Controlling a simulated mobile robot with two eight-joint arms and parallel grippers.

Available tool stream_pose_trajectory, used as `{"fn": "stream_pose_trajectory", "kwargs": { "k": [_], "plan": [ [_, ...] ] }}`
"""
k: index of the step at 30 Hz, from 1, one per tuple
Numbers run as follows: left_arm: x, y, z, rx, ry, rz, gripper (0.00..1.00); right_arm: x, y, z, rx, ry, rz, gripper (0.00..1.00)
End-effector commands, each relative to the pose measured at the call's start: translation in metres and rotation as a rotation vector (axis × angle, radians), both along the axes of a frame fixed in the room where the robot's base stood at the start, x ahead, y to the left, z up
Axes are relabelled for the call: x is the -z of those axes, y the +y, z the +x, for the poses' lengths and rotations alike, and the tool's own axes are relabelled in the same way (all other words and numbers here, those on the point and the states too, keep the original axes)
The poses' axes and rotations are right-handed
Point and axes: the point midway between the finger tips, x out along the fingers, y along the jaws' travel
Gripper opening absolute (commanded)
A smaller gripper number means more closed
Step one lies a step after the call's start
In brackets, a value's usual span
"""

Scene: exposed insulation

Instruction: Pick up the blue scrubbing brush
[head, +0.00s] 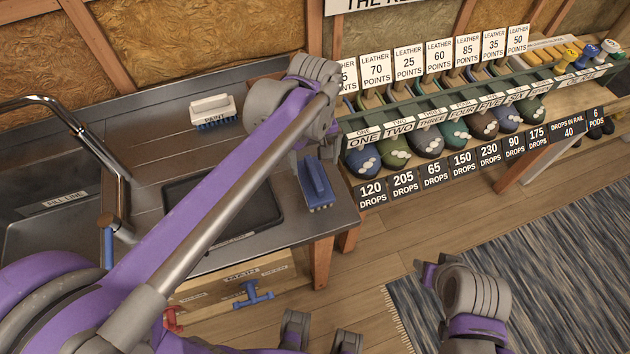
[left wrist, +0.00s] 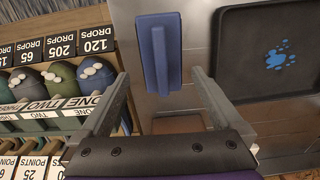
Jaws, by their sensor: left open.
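The blue scrubbing brush (head: 315,186) lies on the right end of the metal counter, close to its edge. It has a raised handle along its back. My left gripper (head: 309,143) is above and just behind the brush in the head view. In the left wrist view the brush (left wrist: 158,52) lies beyond the open fingertips, roughly centred between them (left wrist: 158,75). The fingers appear apart from it and hold nothing. My right gripper (head: 437,272) is over the floor and rug at the lower right; its fingertips are not clear.
A black tray (head: 190,215) with a blue splash (left wrist: 278,55) lies beside the brush. A white-topped brush (head: 213,112) stands farther back. A faucet (head: 108,200) rises at the sink on the left. A rack of shoes (head: 430,144) borders the counter's right side.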

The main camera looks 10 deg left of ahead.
Motion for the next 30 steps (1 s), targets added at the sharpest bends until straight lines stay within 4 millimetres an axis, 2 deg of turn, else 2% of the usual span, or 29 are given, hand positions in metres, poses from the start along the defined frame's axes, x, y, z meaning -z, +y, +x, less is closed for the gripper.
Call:
{"fn": "stream_pose_trajectory", "kwargs": {
  "k": [3, 8, 18, 26, 30],
  "plan": [
    [0.017, 0.0, 0.0, 0.0, 0.0, 0.0, 1.0, 0.002, 0.0, -0.001, 0.0, 0.001, 0.0, 0.5],
    [0.028, 0.0, 0.0, 0.001, -0.001, 0.0, 1.0, 0.003, 0.0, -0.001, 0.0, 0.001, 0.0, 0.5],
    [0.073, -0.001, -0.001, 0.001, -0.001, 0.0, 1.0, 0.006, 0.0, -0.001, 0.0, 0.002, 0.0, 0.5],
    [0.076, -0.001, -0.001, 0.001, -0.001, 0.0, 1.0, 0.006, 0.0, -0.001, 0.0, 0.002, 0.0, 0.5],
    [0.076, -0.001, -0.001, 0.001, -0.001, 0.0, 0.78, 0.006, 0.0, -0.001, 0.0, 0.002, 0.0, 0.5]
  ]
}}
